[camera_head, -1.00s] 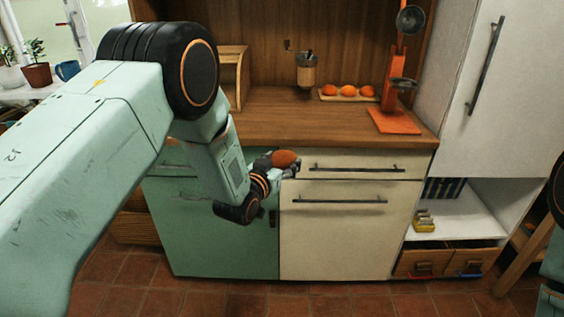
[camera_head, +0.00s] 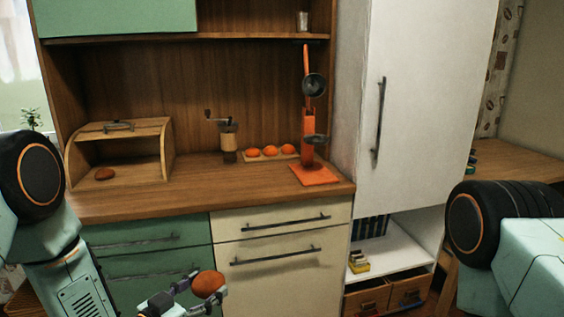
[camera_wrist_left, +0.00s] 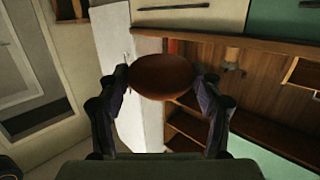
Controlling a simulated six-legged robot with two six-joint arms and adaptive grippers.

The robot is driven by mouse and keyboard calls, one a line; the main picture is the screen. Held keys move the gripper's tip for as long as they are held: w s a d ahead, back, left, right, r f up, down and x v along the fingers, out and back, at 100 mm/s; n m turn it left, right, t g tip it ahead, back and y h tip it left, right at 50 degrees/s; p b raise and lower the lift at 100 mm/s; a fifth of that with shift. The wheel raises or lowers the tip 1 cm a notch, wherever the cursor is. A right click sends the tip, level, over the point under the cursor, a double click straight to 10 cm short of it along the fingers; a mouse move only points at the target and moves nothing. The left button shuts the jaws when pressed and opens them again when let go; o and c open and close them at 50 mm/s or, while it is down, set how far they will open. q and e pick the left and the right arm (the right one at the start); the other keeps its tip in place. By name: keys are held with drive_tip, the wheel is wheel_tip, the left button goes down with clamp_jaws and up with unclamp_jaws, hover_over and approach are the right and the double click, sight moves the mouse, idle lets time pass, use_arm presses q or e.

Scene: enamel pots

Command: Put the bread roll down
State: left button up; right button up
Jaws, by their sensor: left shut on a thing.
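My left gripper (camera_head: 196,297) is shut on a brown bread roll (camera_head: 208,284), low in the head view, in front of the green and cream drawers and below the countertop's level in the picture. In the left wrist view the roll (camera_wrist_left: 162,76) sits between the two dark fingers of my left gripper (camera_wrist_left: 163,80). Another brown roll (camera_head: 105,174) lies inside the open wooden bread box (camera_head: 148,171) on the left of the counter. My right arm shows at the right edge, but its gripper is out of view.
The wooden countertop (camera_head: 225,188) has a clear stretch in front. On it stand a coffee grinder (camera_head: 229,140), a board with several orange round things (camera_head: 270,152) and an orange stand with pans (camera_head: 312,172). A tall white cabinet (camera_head: 405,100) stands to the right.

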use_arm(q)
drive_tip(key=s+r, duration=0.4)
drive_tip(key=s, duration=0.9)
drive_tip(key=shift+a, duration=0.4)
drive_tip(key=shift+s+r, duration=0.1)
drive_tip(key=shift+s, duration=0.05)
drive_tip(key=shift+s+a+f, duration=0.1)
drive_tip(key=shift+s+f, duration=0.1)
drive_tip(key=shift+f, duration=0.95)
